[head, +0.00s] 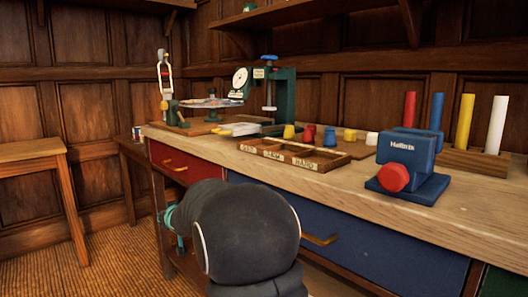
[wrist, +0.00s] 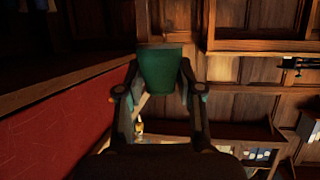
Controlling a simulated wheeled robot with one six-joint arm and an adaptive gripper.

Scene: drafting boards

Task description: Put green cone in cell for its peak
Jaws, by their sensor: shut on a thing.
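In the wrist view a dark green tapered cone (wrist: 162,72) sits between the fingertips of my gripper (wrist: 160,88), which is shut on it. The cone's wider end is at the top of that picture. In the head view my dark arm fills the lower middle, and the cone in my grip cannot be made out there. The wooden tray with labelled cells (head: 339,160) lies on the bench. Its three front labels are small; the right one seems to read "HARD", the others are unclear.
Red (head: 308,134), yellow (head: 350,134) and white (head: 372,139) pieces stand behind the tray. A blue sharpener (head: 410,165) with a red knob stands to its right, before a rack (head: 470,160) of coloured rods. A green gauge stand (head: 285,95) rises behind. A stool (head: 30,152) is at left.

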